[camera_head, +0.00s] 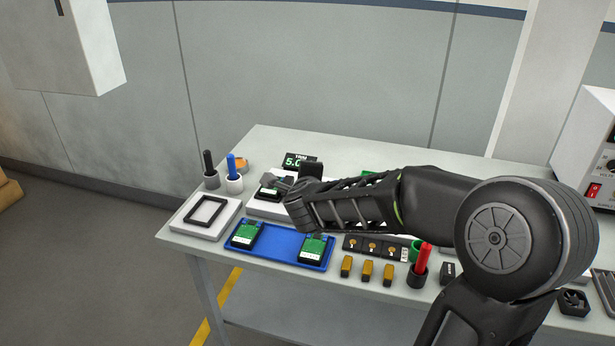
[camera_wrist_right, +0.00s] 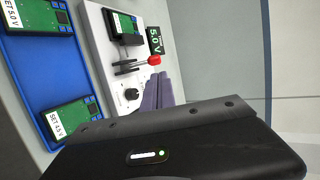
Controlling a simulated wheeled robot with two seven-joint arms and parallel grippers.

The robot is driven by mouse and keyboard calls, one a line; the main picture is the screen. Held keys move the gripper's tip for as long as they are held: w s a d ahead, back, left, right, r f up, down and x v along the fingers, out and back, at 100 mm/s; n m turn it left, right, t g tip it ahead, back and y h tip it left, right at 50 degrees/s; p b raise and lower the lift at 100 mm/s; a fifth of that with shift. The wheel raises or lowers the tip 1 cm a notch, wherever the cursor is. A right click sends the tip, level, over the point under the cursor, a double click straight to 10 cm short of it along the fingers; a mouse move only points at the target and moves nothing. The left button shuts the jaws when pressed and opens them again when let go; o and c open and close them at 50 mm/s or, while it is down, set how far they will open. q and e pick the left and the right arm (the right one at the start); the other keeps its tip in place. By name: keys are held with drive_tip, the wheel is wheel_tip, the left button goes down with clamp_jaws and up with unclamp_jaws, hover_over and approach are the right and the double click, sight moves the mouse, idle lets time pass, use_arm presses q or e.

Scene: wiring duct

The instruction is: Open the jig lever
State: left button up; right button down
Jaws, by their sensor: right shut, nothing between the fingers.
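The jig is a white block (camera_wrist_right: 100,52) holding a green and black board (camera_wrist_right: 124,27). In the right wrist view its lever (camera_wrist_right: 135,65) is a thin metal arm lying across the block beside the board, ending in a red knob (camera_wrist_right: 154,60). A black dial (camera_wrist_right: 131,94) sits lower on the block. My right gripper (camera_wrist_right: 158,88) is shut and empty, its fingertips close to the red knob; whether they touch it I cannot tell. In the head view my right gripper (camera_head: 277,183) is over the jig (camera_head: 262,209) and hides the lever. My left gripper is out of view.
A blue tray (camera_head: 282,243) with two green boards lies in front of the jig. A display reading 5.0 (camera_head: 297,160) stands behind. A white plate with a black frame (camera_head: 206,212) and pens in holders (camera_head: 233,172) are left. Small yellow-topped blocks (camera_head: 367,271) and a red pen (camera_head: 422,259) are right.

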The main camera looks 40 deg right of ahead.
drive_tip(key=shift+v, duration=1.4)
